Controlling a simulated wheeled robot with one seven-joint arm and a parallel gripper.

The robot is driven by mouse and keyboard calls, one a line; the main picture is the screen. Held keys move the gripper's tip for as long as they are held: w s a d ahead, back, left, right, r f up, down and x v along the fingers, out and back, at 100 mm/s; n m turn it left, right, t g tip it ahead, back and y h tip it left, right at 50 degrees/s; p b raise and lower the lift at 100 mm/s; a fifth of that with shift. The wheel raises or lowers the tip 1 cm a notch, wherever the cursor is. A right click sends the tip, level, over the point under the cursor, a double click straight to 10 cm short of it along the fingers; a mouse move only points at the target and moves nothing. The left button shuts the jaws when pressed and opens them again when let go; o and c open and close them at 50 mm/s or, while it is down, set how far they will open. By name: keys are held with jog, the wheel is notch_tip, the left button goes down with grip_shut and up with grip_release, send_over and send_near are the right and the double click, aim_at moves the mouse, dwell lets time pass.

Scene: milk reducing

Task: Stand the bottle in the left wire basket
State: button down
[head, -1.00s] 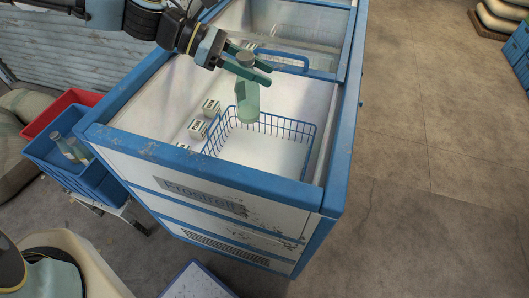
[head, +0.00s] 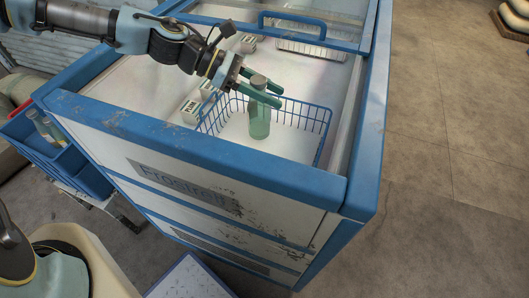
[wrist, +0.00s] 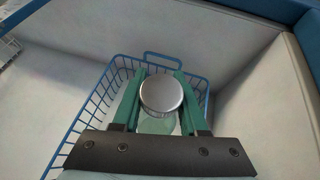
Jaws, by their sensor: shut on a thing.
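My gripper (head: 262,94) is shut on a pale green bottle (head: 260,122) with a grey cap, holding it upright by the neck. In the head view the bottle overlaps the blue wire basket (head: 328,122) inside the freezer. In the wrist view the bottle's cap (wrist: 161,93) sits between my green fingers, with the basket (wrist: 97,97) around and below it. The bottle's lower end appears within the basket's outline. I cannot tell whether its base touches the basket floor.
The chest freezer (head: 210,160) has raised blue edges around its opening. Small labelled cartons (head: 191,110) stand left of the basket. Another wire basket (head: 312,50) lies farther back under the sliding lid's handle (head: 292,22). A blue crate (head: 60,160) with bottles is at the left, outside.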

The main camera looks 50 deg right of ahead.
aim_at(269, 125)
notch_tip(269, 125, down, 10)
jog(key=shift+f+p, duration=0.1)
jog(key=shift+p, duration=0.5)
jog(key=shift+c, duration=2.2)
grip_release()
jog(key=b+v, duration=0.2)
jog(key=v, duration=1)
